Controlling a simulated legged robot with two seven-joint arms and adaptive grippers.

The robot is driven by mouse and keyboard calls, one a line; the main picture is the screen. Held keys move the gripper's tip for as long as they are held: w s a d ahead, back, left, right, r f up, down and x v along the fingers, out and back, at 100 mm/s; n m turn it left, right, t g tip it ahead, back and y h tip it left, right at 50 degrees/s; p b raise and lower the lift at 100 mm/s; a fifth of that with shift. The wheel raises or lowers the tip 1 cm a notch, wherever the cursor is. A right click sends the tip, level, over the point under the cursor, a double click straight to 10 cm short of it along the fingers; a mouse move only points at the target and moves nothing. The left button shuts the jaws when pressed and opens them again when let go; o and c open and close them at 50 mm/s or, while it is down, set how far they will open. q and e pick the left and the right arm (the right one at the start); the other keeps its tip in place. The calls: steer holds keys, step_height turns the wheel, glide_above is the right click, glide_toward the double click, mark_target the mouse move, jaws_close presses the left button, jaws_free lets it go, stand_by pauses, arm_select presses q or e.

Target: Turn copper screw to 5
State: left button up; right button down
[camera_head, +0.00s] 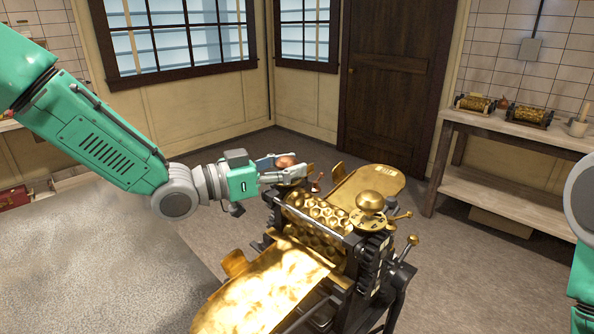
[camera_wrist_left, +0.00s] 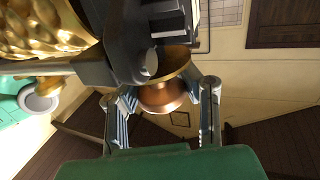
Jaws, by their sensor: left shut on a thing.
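The copper screw (camera_head: 287,161) is a rounded copper knob on the left end of the brass drop roller machine (camera_head: 318,215). My left gripper (camera_head: 282,168) reaches it from the left and is shut around it. In the left wrist view the copper knob (camera_wrist_left: 161,95) sits between the two ribbed fingers of my left gripper (camera_wrist_left: 160,105). A brass disc lies just above the knob there. A second brass knob (camera_head: 370,200) tops the machine's right end. My right gripper is out of view; only part of my right arm shows at the right edge.
A brass tray (camera_head: 270,290) slopes from the machine's front, and another (camera_head: 365,185) extends behind. A grey textured surface (camera_head: 100,250) fills the lower left. A wooden bench (camera_head: 510,135) with small rollers stands at the right wall. Open floor lies around the machine.

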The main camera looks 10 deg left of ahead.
arm_select(q)
steer(key=shift+s+a+f+n+t+y, duration=0.1)
steer(key=shift+a+f+n+t+y, duration=0.1)
steer(key=shift+f+n+t+y, duration=0.25)
steer(key=o, duration=1.3)
steer(key=shift+r, duration=0.1)
steer(key=shift+c, duration=0.2)
steer(key=shift+s+a+r, duration=0.15)
steer(key=shift+s+a, duration=0.05)
steer(key=shift+a, duration=0.2)
steer(key=shift+w+a, duration=0.1)
steer(key=shift+a, duration=0.05)
steer(key=v, duration=1.1)
steer(key=shift+s, duration=0.4)
